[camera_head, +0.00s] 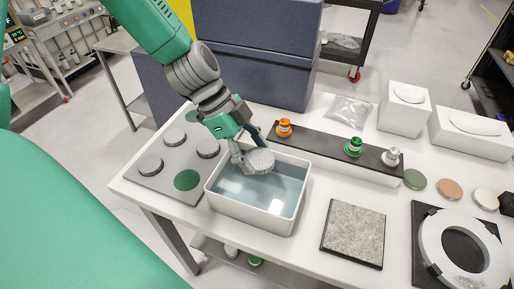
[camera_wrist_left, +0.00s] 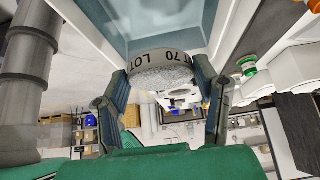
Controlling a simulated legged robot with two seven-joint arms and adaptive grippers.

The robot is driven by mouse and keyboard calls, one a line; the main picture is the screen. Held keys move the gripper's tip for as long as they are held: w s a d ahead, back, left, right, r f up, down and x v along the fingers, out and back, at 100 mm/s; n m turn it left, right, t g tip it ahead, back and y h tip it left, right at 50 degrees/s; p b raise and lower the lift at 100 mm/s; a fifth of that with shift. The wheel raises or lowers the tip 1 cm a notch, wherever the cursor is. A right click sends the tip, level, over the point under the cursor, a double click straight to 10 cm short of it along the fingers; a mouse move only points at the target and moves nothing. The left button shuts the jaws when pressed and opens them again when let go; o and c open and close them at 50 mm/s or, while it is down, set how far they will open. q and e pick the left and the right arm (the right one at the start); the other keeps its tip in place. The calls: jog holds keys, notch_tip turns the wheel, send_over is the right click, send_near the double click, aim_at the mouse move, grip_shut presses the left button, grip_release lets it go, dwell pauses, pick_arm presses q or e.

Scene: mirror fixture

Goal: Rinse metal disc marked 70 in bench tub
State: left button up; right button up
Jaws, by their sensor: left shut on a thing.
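My left gripper (camera_head: 250,150) is shut on the metal disc (camera_head: 261,160). The disc is grey with a speckled face, held tilted over the bench tub. In the left wrist view, the disc (camera_wrist_left: 165,68) sits between both fingers, and its rim reads "70 LOT". The bench tub (camera_head: 249,213) is a white rectangular basin with clear bluish water. The disc appears at or just above the water near the tub's back side; I cannot tell whether it touches the water. My right gripper is not in view.
Left of the tub, a grey plate (camera_head: 150,183) carries several discs and green round spots. Behind the tub is a dark strip (camera_head: 318,146) with orange, green and white knobs. A speckled square pad (camera_head: 353,233) and a white ring fixture (camera_head: 430,246) lie to the right.

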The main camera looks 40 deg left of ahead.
aim_at(263, 195)
pick_arm(q)
jog(key=f, duration=0.1)
jog(key=f+b, duration=0.2)
jog(key=shift+w+f, duration=0.15)
jog(key=shift+w, duration=0.15)
notch_tip(263, 195, down, 9)
jog(key=b, duration=0.7)
jog(key=shift+s, duration=0.1)
jog(key=shift+a, duration=0.2)
jog(key=shift+s+a, duration=0.2)
jog(key=shift+a, duration=0.45)
jog(key=shift+d, duration=0.25)
jog(key=shift+w+d, duration=0.2)
jog(key=shift+d, duration=0.4)
